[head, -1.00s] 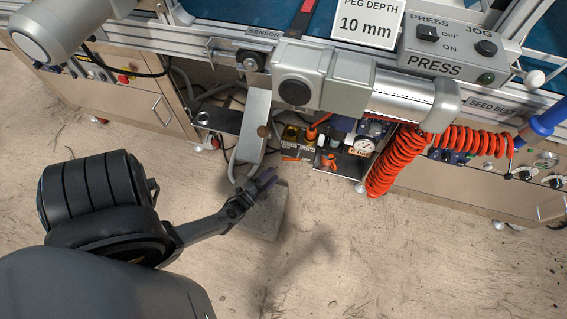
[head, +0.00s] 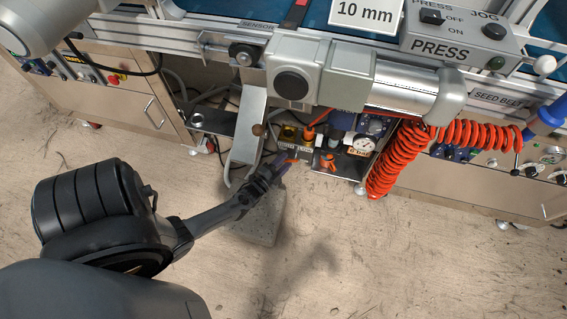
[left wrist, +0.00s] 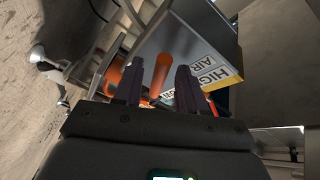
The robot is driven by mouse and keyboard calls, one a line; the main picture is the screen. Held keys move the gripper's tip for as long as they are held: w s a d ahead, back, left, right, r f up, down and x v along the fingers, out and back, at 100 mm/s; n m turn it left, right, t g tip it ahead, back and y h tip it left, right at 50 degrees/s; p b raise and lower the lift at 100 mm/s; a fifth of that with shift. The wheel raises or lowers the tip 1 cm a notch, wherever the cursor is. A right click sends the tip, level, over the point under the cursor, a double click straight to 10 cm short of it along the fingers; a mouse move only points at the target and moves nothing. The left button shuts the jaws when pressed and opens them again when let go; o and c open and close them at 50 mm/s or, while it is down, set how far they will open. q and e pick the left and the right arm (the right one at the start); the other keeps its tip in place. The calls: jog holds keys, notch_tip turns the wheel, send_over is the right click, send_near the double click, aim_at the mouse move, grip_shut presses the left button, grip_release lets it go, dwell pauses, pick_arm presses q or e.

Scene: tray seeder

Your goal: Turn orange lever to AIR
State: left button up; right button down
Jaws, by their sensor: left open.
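My left gripper (head: 281,167) reaches in under the bench, near the valve block with its small labels. In the left wrist view the open left gripper (left wrist: 158,88) has its two dark fingers apart. The orange lever (left wrist: 161,74) shows as a bar between the fingers, with a gap visible to the right finger. Whether it touches either finger I cannot tell. My right gripper is not in view.
A second orange part (left wrist: 114,74) is close to the left finger. A red coiled hose (head: 388,165) hangs right of the gauge (head: 361,145). A grey metal bracket (head: 247,130) hangs just above the gripper.

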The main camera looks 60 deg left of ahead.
pick_arm(q)
jog(key=shift+c, duration=0.5)
grip_shut()
notch_tip(320, 180, up, 2)
jog(key=m+g+p, duration=0.1)
jog(key=m+p, duration=0.2)
jog(key=p, duration=0.3)
jog(key=shift+s+a+r+g, duration=0.1)
jog(key=shift+g, duration=0.2)
jog(key=shift+m+g+p, duration=0.4)
jog(key=shift+m+p, duration=0.1)
jog(key=shift+p, duration=0.1)
jog(key=shift+o, duration=0.5)
grip_release()
